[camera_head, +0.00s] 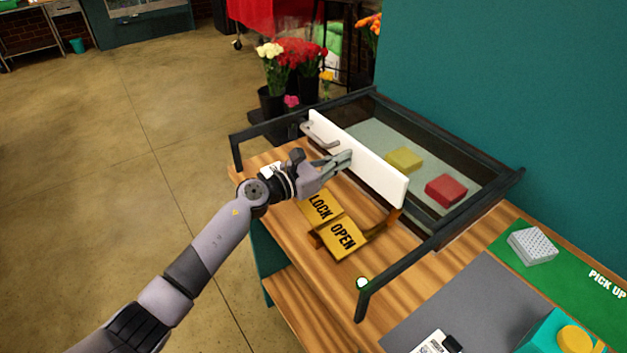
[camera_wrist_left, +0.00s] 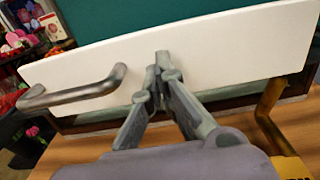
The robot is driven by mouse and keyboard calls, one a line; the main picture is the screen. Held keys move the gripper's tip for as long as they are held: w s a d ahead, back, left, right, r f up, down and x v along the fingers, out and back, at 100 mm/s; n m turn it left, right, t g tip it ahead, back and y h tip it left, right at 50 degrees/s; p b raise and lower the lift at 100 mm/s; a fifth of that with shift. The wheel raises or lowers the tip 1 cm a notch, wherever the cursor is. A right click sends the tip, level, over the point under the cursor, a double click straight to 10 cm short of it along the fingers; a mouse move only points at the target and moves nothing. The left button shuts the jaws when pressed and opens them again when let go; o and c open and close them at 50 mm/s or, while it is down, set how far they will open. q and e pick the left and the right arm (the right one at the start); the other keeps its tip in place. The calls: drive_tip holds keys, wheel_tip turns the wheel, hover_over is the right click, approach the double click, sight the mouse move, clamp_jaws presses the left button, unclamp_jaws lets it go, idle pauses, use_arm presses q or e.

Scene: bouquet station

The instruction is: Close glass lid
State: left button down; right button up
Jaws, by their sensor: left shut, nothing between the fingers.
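A dark-framed case (camera_head: 443,243) stands on the wooden counter, with see-through panes that are hard to make out. I cannot tell the lid's glass from the rest of the case. A white panel (camera_head: 374,168) with a grey metal bar handle (camera_head: 318,136) stands across its front. The panel (camera_wrist_left: 225,60) and handle (camera_wrist_left: 75,93) also show in the left wrist view. My left gripper (camera_head: 346,158) is shut and empty in front of the panel, right of the handle. Its fingertips (camera_wrist_left: 160,62) overlap the panel's face; contact is unclear. My right gripper is out of view.
A yellow block (camera_head: 404,159) and a red block (camera_head: 445,190) lie behind the panel. Yellow LOCK and OPEN plates (camera_head: 342,237) sit in front of it. A grey mat (camera_head: 455,300) and a perforated block (camera_head: 532,246) are at right. Flower buckets (camera_head: 270,103) stand beyond.

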sight(354, 151)
use_arm(q)
drive_tip(key=b+x, duration=0.1)
drive_tip(key=x, duration=0.2)
drive_tip(key=shift+w+d+f, duration=0.1)
drive_tip(key=shift+w+d, duration=0.15)
drive_tip(key=shift+d, duration=0.1)
drive_tip(key=shift+b, duration=0.3)
drive_tip(key=shift+r, duration=0.3)
